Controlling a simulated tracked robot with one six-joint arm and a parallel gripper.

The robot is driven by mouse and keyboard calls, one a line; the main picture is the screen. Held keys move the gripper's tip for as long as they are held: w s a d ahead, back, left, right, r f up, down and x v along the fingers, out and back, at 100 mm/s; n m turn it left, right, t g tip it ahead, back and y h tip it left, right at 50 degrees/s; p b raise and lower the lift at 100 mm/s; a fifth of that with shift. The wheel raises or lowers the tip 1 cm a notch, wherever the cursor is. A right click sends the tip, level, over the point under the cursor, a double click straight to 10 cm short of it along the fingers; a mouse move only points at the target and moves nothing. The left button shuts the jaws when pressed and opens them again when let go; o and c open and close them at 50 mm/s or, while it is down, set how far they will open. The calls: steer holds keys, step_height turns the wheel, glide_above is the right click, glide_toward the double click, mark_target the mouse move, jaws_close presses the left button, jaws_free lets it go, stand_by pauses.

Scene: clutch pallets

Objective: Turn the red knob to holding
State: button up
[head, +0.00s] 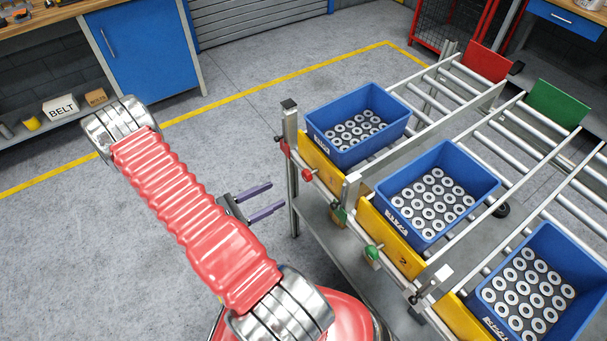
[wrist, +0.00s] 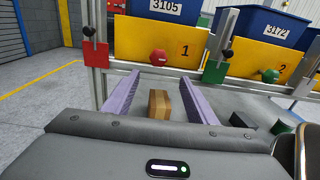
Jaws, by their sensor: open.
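The red knob (head: 307,174) sits on the front of the yellow panel marked 1 (wrist: 200,45), below the left blue bin. It also shows in the wrist view (wrist: 158,57), just above and beyond the fingertips. A red plate with a black knob (wrist: 95,54) is on the upright post to its left. My gripper (head: 276,196) is open and empty, its two purple fingers pointing at the rack's front, short of the red knob. In the wrist view my gripper (wrist: 159,78) has a clear gap between its fingers. Any position marking for the knob is not legible.
Blue bins of metal rings (head: 340,158) stand on the roller lanes. A green knob (head: 372,253) and green plate (wrist: 217,71) belong to the lane beside. A brown block (wrist: 160,105) lies lower, beyond the fingers. Open floor (head: 150,240) lies left.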

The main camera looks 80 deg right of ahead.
mark_target(304, 177)
steer(key=shift+w+d+r, duration=0.1)
steer(key=shift+d+r, duration=0.05)
steer(key=shift+r, duration=0.2)
steer(key=shift+d, duration=0.1)
steer(key=shift+x, duration=6.9)
steer(key=shift+r, duration=0.1)
steer(key=shift+c, duration=0.7)
steer(key=shift+d, duration=0.1)
jaws_close()
